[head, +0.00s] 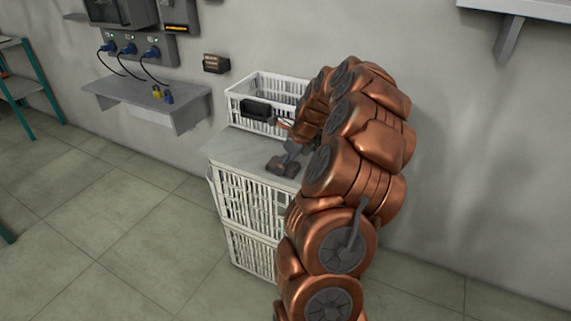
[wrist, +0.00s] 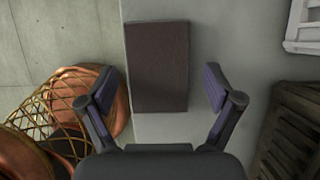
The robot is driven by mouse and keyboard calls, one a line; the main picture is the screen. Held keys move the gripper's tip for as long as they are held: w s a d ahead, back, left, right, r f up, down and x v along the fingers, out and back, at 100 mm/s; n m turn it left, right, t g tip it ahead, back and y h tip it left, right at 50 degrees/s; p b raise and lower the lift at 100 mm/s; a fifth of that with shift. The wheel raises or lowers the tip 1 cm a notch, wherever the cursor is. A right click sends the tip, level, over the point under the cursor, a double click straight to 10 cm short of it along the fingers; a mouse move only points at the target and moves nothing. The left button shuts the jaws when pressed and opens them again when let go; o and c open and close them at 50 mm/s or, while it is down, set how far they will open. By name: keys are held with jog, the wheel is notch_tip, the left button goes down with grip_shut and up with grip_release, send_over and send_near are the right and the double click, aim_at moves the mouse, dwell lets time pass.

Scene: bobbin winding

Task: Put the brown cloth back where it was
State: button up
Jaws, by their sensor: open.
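The brown cloth (wrist: 158,65) is a flat, dark brown rectangle in the wrist view. It lies on a grey top (wrist: 225,35), along that top's left edge. My gripper (wrist: 159,78) is open, with one finger on each side of the cloth's near part in the picture and gaps between fingers and cloth. I cannot tell how high the fingers are above it. In the head view, my gripper (head: 286,164) is over the grey top of the white crate stack (head: 250,205).
A dark slatted thing (wrist: 290,135) is close right of my gripper in the wrist view. Floor left is clear.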

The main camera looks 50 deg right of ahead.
jog(key=v, duration=1.2)
jog(key=s+a+n+g+y, duration=0.1)
jog(key=s+a+n+g, duration=0.2)
jog(key=a+n, duration=1.85)
jog(key=s+a+f+n+g+h, duration=0.1)
jog(key=s+a+f+n+g, duration=0.1)
jog(key=s+a+n, duration=0.3)
jog(key=s+a+f+n+g+h, duration=0.1)
jog(key=s+a+n, duration=0.5)
jog(key=s+a, duration=0.6)
jog(key=s+f+g, duration=0.1)
jog(key=s+f, duration=0.1)
jog(key=s, duration=0.4)
jog(key=shift+s+a, duration=0.15)
notch_tip(320, 180, up, 17)
jog(key=w+t+p, duration=0.1)
jog(key=p, duration=1.4)
jog(key=shift+f, duration=0.2)
jog(key=shift+w, duration=0.1)
